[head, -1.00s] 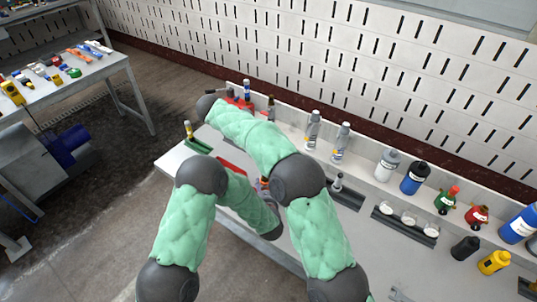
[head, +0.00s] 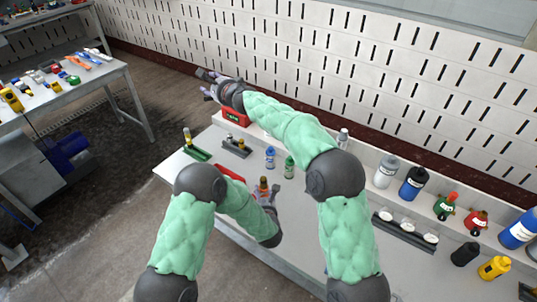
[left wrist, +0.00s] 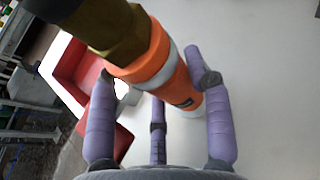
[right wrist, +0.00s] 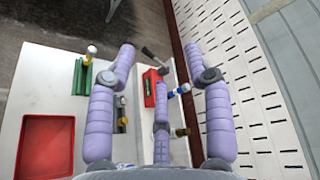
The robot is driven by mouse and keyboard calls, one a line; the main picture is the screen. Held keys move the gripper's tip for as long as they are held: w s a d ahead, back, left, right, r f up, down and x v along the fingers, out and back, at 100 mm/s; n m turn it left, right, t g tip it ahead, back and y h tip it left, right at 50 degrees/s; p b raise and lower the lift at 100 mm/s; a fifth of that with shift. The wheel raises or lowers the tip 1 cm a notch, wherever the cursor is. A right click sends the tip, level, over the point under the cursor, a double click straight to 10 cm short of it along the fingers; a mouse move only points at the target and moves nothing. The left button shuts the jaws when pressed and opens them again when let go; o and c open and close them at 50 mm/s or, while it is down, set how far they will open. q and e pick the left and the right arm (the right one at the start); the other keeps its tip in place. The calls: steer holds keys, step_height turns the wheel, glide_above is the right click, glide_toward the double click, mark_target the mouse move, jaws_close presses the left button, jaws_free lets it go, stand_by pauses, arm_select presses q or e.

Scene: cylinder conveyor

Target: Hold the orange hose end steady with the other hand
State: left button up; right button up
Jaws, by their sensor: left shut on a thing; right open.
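The orange hose end (left wrist: 170,75) is a thick orange piece with a brass nut (left wrist: 124,36) and a dark end, large and tilted in the left wrist view. My left gripper (head: 268,195) is shut on it, with its purple fingers (left wrist: 158,105) around it, above the light worktop. In the head view, the brass and orange piece (head: 263,186) shows small beside the gripper. My right gripper (head: 212,86) is open at the far left end of the back shelf, well apart from the hose end. Its fingers (right wrist: 163,85) spread with nothing held between them.
A red tray (right wrist: 45,146) and a green holder (right wrist: 81,92) lie on the table's left part. A red box (head: 236,118) is below my right gripper. A blue bottle (head: 270,157) and a green bottle (head: 289,166) stand mid-table. Several bottles line the right side.

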steer(key=s+f+n+g+y, duration=0.1)
steer(key=s+f+n+g, duration=0.1)
steer(key=s+f+g, duration=0.25)
steer(key=m+g+h, duration=0.4)
steer(key=g+h, duration=0.4)
glide_toward(263, 178)
steer(key=f, duration=0.6)
steer(key=a+f, duration=0.1)
steer(key=f, duration=0.3)
steer(key=shift+f, duration=0.1)
jaws_close()
